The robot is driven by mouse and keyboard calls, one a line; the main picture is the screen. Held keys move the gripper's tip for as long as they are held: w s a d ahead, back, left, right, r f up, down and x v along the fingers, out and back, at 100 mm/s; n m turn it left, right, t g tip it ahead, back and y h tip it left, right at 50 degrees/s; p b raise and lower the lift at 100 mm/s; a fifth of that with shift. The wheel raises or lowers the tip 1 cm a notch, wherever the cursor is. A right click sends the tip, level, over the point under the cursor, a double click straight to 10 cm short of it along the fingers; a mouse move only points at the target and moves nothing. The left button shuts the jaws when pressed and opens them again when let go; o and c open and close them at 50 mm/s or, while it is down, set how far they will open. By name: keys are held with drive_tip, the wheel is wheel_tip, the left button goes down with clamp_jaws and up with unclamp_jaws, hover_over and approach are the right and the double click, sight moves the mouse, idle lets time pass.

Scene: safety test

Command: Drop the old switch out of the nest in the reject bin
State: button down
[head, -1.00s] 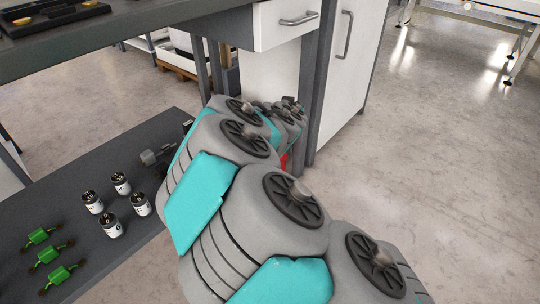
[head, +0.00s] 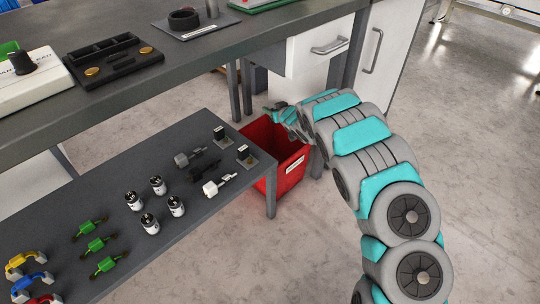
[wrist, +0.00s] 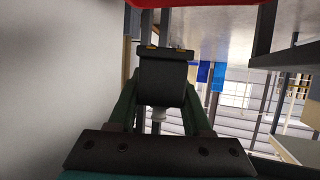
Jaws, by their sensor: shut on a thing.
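My gripper (head: 284,118) is at the far rim of the red reject bin (head: 284,176) in the head view; its fingertips are hard to make out there. In the wrist view my gripper (wrist: 163,62) is shut on the old switch (wrist: 164,82), a dark blocky body with a small pale stem. A piece of the red bin (wrist: 190,4) shows along the top edge of the wrist view. I cannot tell how far the switch is over the bin's opening. The nest, apparently the black slotted fixture (head: 112,58), sits on the bench.
The lower grey shelf (head: 105,180) holds small switches, white cylinders (head: 150,224) and green parts (head: 96,244) left of the bin. A bench leg (head: 247,92) and white drawer cabinet (head: 318,50) stand close behind the bin. The floor at right is clear.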

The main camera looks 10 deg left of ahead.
wheel_tip(320, 180, down, 7)
drive_tip(key=w+b, duration=0.2)
drive_tip(key=b, duration=0.2)
drive_tip(key=shift+a+r+n+y, duration=0.15)
drive_tip(key=shift+a+n+y, duration=0.05)
drive_tip(key=shift+n+y, duration=0.2)
drive_tip(key=shift+c, duration=1.3)
unclamp_jaws()
drive_tip(key=v, duration=0.7)
drive_tip(key=shift+s+d+r+g, duration=0.2)
drive_tip(key=shift+d+r+g, duration=0.05)
drive_tip(key=shift+r+g, duration=0.05)
